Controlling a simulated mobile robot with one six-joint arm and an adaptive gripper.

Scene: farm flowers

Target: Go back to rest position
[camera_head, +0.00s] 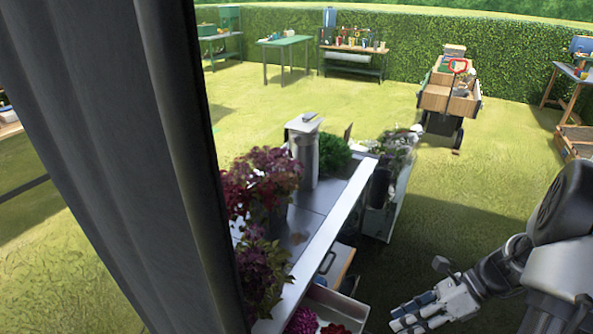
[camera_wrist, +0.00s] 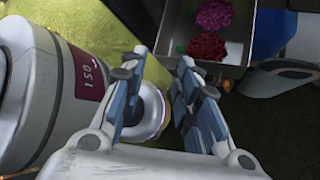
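My gripper (camera_head: 420,318) is at the lower right of the head view, low over the shaded grass and to the right of the metal flower bench (camera_head: 325,225). In the wrist view my gripper (camera_wrist: 160,65) has its two blue-grey fingers apart, with a gap between them. I see nothing held between them. Beyond the fingers, a metal bin (camera_wrist: 190,12) holds a magenta flower (camera_wrist: 214,14) and a red flower (camera_wrist: 207,46). The fingers are apart from the flowers.
Potted purple plants (camera_head: 262,185) and a metal canister (camera_head: 304,150) stand on the bench. A planter (camera_head: 378,218) stands at its far end. A wooden cart (camera_head: 448,97) is farther back on open grass. Green table (camera_head: 286,41) and hedge lie behind.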

